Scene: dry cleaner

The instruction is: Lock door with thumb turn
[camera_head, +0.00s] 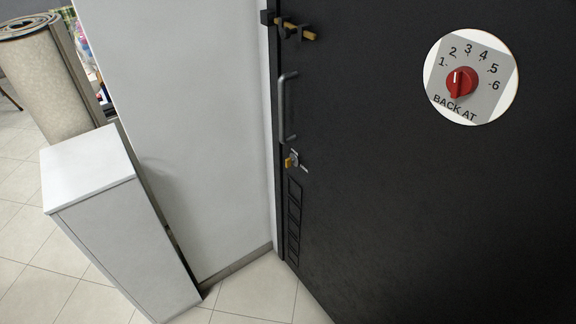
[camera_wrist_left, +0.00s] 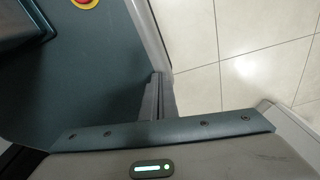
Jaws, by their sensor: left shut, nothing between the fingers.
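The black door (camera_head: 400,190) fills the right side of the head view and looks closed against its frame. A small brass-coloured thumb turn (camera_head: 290,162) sits on a metal fitting near the door's left edge, below the grey pull handle (camera_head: 284,105). A brass-coloured bolt (camera_head: 298,31) is higher up on the same edge. My left gripper (camera_wrist_left: 158,95) shows only in the left wrist view; it is shut and empty, low beside my own body above the tiled floor, away from the door fittings. My right gripper is in neither view.
A white cabinet (camera_head: 90,165) stands at the left, next to a white wall (camera_head: 185,120). Rolled carpets (camera_head: 45,85) are behind it. A round sign with a red dial (camera_head: 461,82) is on the door. Tiled floor (camera_head: 255,295) is clear before the door.

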